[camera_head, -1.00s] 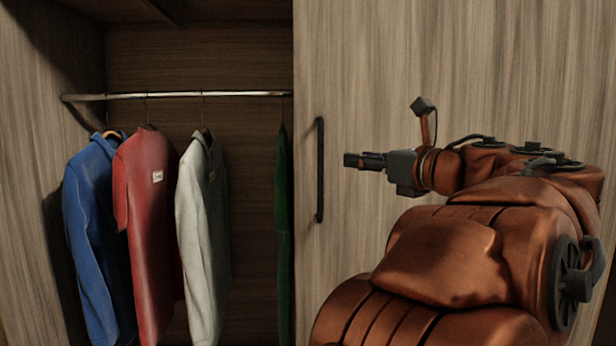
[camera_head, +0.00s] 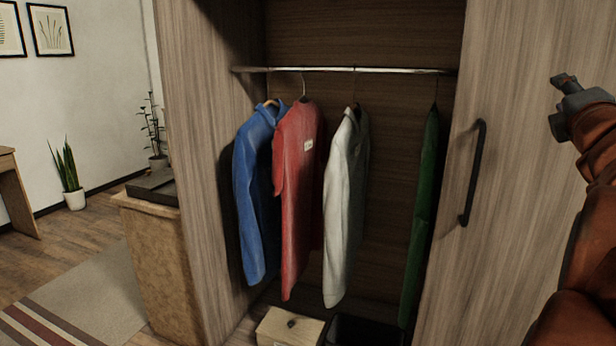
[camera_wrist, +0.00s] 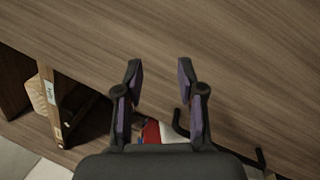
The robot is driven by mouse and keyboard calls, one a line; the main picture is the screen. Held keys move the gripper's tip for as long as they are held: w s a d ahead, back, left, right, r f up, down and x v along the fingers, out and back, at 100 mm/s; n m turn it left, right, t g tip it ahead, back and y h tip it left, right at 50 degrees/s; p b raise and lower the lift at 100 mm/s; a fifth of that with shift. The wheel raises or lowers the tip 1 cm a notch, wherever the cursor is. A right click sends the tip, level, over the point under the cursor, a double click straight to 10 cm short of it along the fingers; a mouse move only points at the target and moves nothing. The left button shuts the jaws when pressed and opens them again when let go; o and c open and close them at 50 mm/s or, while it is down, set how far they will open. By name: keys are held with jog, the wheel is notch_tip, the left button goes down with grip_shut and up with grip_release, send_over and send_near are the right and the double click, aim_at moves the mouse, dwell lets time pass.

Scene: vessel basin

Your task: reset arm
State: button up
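My gripper (camera_head: 563,82) is at the right edge of the head view, in front of the wooden wardrobe door (camera_head: 535,190) and to the right of its black handle (camera_head: 473,173). In the wrist view my gripper (camera_wrist: 160,80) has its two fingers well apart with nothing between them. The wooden surface of the wardrobe fills much of that view. A dark handle-like bar (camera_wrist: 262,160) shows at its lower right.
The open wardrobe side has a metal rail (camera_head: 345,69) with blue (camera_head: 255,190), red (camera_head: 298,200), white (camera_head: 343,210) and green (camera_head: 420,215) garments. A wooden box (camera_head: 288,328) lies below. A cabinet (camera_head: 160,260) stands left; free floor (camera_head: 100,235) lies beyond it.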

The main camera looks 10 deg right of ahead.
jog(key=s+a+f+m+g+y+p, duration=0.2)
jog(key=a+f+m+g+p, duration=0.4)
jog(key=a+f+m+p, duration=0.15)
jog(key=s+a+f+m+g+y+p, duration=0.25)
jog(key=a+f+m+g+p, duration=0.35)
jog(key=f, duration=0.3)
jog(key=s+a+f+m+g+y+p, duration=0.1)
jog(key=s+a+f+g+y+p, duration=0.2)
jog(key=s+a, duration=0.6)
jog(key=s+a+f+m+g+y+p, duration=0.2)
jog(key=s+a+p, duration=0.4)
jog(key=s+a, duration=0.4)
jog(key=shift+a+f+g+y, duration=0.45)
jog(key=shift+a+g+y, duration=0.1)
jog(key=shift+g, duration=0.65)
jog(key=shift+d+m, duration=0.2)
jog(key=shift+m, duration=0.15)
